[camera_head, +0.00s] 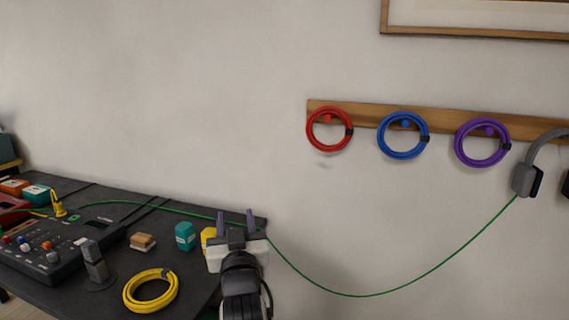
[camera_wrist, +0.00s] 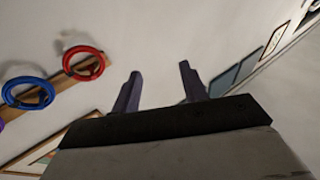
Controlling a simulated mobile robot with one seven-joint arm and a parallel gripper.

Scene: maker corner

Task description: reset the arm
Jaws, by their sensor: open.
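My gripper (camera_head: 235,218) is at the right end of the dark table, with its two purple-grey fingers pointing up. In the wrist view my gripper (camera_wrist: 160,85) is open, with a clear gap between the fingers and only wall behind them. It holds nothing. My arm hides part of the table's right edge and part of a yellow block (camera_head: 208,237) just behind it.
A wall rack (camera_head: 365,113) carries red (camera_head: 312,140), blue (camera_head: 383,147) and purple (camera_head: 460,152) cable coils. Grey headphones (camera_head: 523,180) hang right, with a green cable (camera_head: 345,295) sagging to the table. A yellow coil (camera_head: 130,296), mixer (camera_head: 50,275) and teal block (camera_head: 185,237) lie on the table.

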